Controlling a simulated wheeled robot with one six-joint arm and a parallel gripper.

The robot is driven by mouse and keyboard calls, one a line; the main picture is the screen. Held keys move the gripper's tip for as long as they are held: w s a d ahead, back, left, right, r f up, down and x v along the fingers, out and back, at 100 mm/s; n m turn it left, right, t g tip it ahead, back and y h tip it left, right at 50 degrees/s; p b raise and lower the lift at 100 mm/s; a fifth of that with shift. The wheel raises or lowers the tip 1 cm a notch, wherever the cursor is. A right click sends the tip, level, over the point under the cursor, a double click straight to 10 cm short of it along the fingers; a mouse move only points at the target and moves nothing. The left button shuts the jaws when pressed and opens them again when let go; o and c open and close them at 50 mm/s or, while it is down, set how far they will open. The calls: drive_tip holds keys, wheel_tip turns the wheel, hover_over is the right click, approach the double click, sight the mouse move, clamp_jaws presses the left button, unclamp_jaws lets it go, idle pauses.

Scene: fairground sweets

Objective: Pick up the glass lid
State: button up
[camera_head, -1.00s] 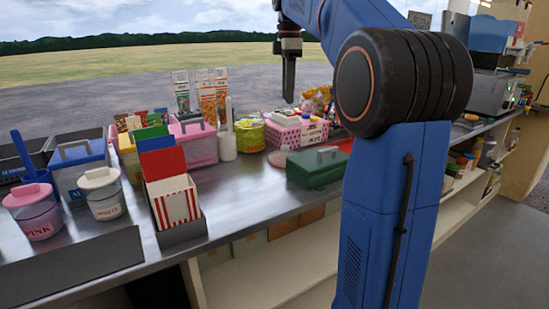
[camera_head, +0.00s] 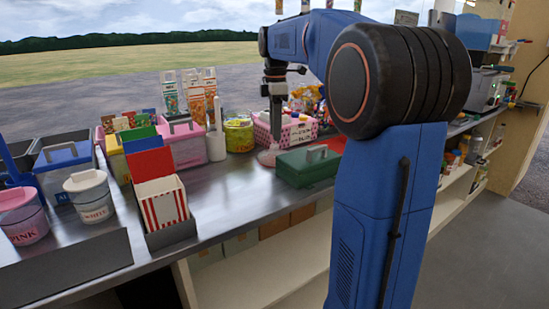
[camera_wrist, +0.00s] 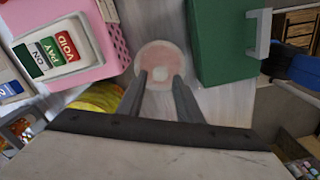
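The glass lid (camera_wrist: 162,53) is a round, clear, pinkish disc with a small pale knob, lying on the metal counter. In the head view the lid (camera_head: 266,158) sits between the pink basket and the green box. My gripper (camera_wrist: 160,77) is open and points down at the lid. In the wrist view its two fingertips are apart, at the lid's near part, one on either side of the knob. In the head view my gripper (camera_head: 275,138) is just above the lid. I cannot tell whether the fingers touch it.
A green box (camera_head: 307,167) with a grey handle stands close on the right of the lid. A pink basket (camera_head: 297,135) is behind it. A tub with a yellow-green label (camera_head: 238,135) and a white bottle (camera_head: 216,146) stand to the left. The counter (camera_head: 233,184) in front is clear.

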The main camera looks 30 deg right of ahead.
sight(274, 144)
drive_tip(key=shift+a+f, duration=0.1)
drive_tip(key=shift+f, duration=2.5)
clamp_jaws()
